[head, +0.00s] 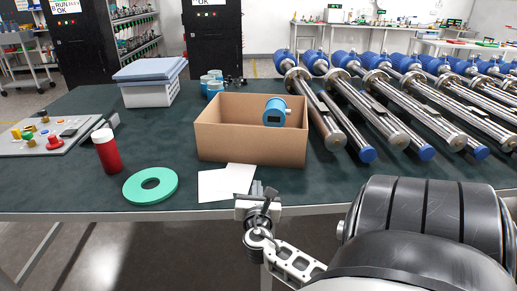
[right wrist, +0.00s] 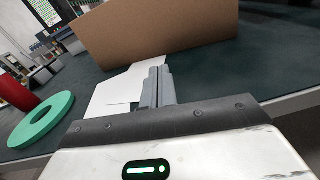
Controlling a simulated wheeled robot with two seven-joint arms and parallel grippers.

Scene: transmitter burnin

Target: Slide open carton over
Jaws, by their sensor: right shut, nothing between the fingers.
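The open cardboard carton (head: 240,150) stands upright on the dark green table, near its front edge. A blue transmitter head (head: 275,111) shows inside it at the right; the carton's floor is hidden. My right gripper (head: 262,190) is at the table's front edge, in front of the carton and apart from it. Its fingers are shut and empty, pointing toward the carton's front wall, which also shows in the right wrist view (right wrist: 150,35). My left gripper is not in view.
White papers (head: 226,183) lie before the carton. A green ring (head: 133,192), a red cylinder (head: 107,155) and a control panel (head: 50,136) are to the left. Blue-capped pots (head: 213,87) stand behind the carton. Several metal tubes (head: 365,110) fill the table's right side.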

